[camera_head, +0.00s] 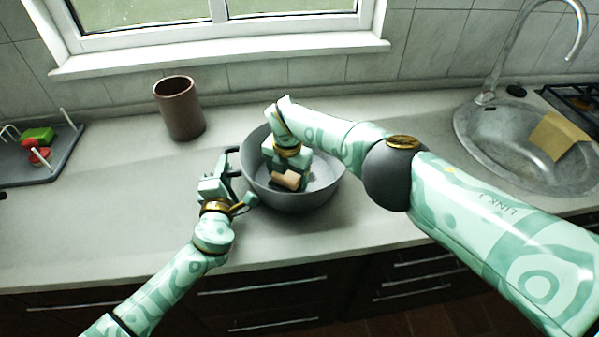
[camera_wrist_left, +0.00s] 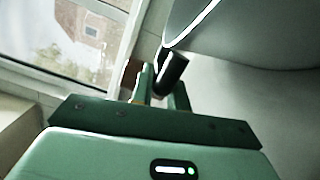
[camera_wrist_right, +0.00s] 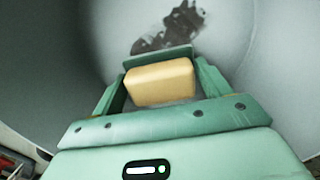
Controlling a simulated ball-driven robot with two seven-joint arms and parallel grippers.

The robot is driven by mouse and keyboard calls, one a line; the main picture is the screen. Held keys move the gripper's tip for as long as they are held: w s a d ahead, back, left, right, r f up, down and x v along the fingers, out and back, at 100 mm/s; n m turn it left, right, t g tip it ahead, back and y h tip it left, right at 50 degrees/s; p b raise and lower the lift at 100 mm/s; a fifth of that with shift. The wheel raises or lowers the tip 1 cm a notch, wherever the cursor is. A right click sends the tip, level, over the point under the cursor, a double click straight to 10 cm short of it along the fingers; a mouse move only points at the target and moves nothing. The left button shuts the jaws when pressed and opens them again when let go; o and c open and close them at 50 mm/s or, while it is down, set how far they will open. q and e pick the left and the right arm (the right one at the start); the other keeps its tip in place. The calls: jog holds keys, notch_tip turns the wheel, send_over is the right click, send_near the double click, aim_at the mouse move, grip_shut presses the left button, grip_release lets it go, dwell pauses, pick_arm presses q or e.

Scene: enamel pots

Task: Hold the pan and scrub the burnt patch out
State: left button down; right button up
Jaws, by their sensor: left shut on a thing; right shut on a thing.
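The grey pan (camera_head: 292,200) stands on the counter below the window. My left gripper (camera_head: 233,172) is shut on the pan's dark handle (camera_wrist_left: 172,72) at its left side. My right gripper (camera_head: 287,172) reaches down inside the pan, shut on a tan scrubber block (camera_head: 289,180). The block (camera_wrist_right: 160,83) shows between the fingers in the right wrist view. The dark burnt patch (camera_wrist_right: 172,30) lies on the pan's pale inner floor, just beyond the block. In the head view my right arm hides much of the pan's inside, and I cannot make out the patch there.
A brown cup (camera_head: 180,108) stands behind and left of the pan. A dark tray (camera_head: 50,160) with a green sponge and red-headed brush is at the far left. A sink (camera_head: 487,135) with a tan cloth (camera_head: 559,136) is at the right. The counter's front left is clear.

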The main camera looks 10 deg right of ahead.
jog(key=shift+s+a+f, duration=0.1)
jog(key=shift+a, duration=0.2)
jog(key=shift+d, duration=4.15)
jog(key=shift+a+f, duration=0.1)
jog(key=shift+a, duration=4.05)
jog(key=shift+r, duration=0.45)
notch_tip(320, 180, up, 12)
jog(key=shift+r, duration=0.25)
jog(key=shift+d, duration=0.1)
